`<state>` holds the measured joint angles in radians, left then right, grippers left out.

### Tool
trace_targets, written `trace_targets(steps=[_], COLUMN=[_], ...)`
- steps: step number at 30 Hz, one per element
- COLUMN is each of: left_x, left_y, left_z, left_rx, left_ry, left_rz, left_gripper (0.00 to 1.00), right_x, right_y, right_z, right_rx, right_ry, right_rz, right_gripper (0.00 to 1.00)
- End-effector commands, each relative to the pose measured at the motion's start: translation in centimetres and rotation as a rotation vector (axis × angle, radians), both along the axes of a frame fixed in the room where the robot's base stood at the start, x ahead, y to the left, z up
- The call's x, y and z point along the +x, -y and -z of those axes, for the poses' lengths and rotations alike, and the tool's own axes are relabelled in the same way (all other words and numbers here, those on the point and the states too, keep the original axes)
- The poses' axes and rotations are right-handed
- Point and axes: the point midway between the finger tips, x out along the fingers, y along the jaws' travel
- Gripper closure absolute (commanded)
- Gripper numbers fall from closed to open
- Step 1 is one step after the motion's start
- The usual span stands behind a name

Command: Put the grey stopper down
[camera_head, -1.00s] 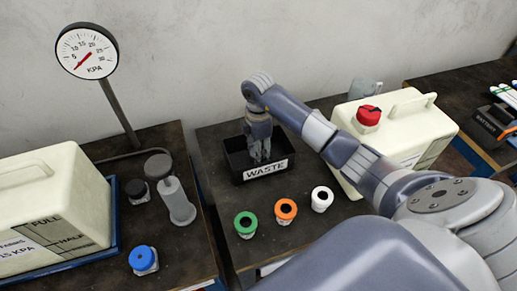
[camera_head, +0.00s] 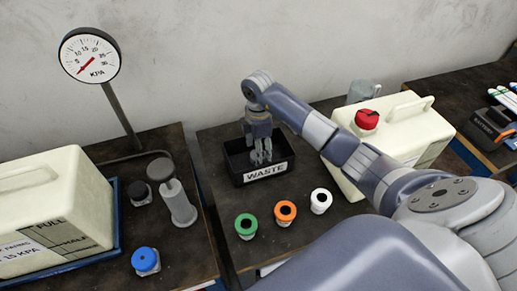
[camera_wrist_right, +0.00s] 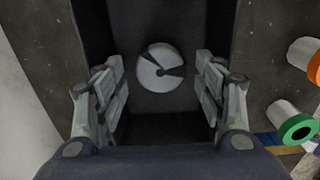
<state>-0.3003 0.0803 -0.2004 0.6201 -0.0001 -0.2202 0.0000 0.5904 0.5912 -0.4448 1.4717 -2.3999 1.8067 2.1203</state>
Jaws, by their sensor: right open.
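A round pale grey piece (camera_wrist_right: 160,68) with dark wedge-shaped marks lies on the floor of the black waste bin (camera_head: 239,178); I take it to be the grey stopper. My right gripper (camera_head: 262,158) points down into the bin from above. In the right wrist view its two fingers (camera_wrist_right: 163,100) are spread wide, one on each side of the grey piece and clear of it. In the head view the fingers and the bin's front wall hide the piece. My left gripper is not in view.
Green (camera_head: 246,226), orange (camera_head: 285,213) and white (camera_head: 321,201) capped pieces stand before the bin. A cream tank with a red cap (camera_head: 367,119) stands right. On the left table are a gauge (camera_head: 90,56), a grey cylinder (camera_head: 180,205), a blue-capped piece (camera_head: 145,261) and another tank (camera_head: 60,205).

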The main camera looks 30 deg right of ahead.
Motion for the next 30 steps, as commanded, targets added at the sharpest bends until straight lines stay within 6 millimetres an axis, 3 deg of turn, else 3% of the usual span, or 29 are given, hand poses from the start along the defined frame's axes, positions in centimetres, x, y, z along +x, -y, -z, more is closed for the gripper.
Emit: trace_targets(steps=[1,18,30], left_x=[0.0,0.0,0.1], left_y=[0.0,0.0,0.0], left_z=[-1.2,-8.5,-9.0], left_rx=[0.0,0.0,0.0], left_ry=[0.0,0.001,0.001], left_rz=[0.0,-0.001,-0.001], left_gripper=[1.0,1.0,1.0], right_x=[0.0,0.0,0.0], right_y=[0.0,0.0,0.0], right_z=[-1.3,-9.6,-10.4], right_rx=[-0.001,-0.001,0.0], right_ry=[0.001,0.0,0.0], right_rz=[0.0,-0.001,0.0], right_gripper=[0.36,0.36,0.36])
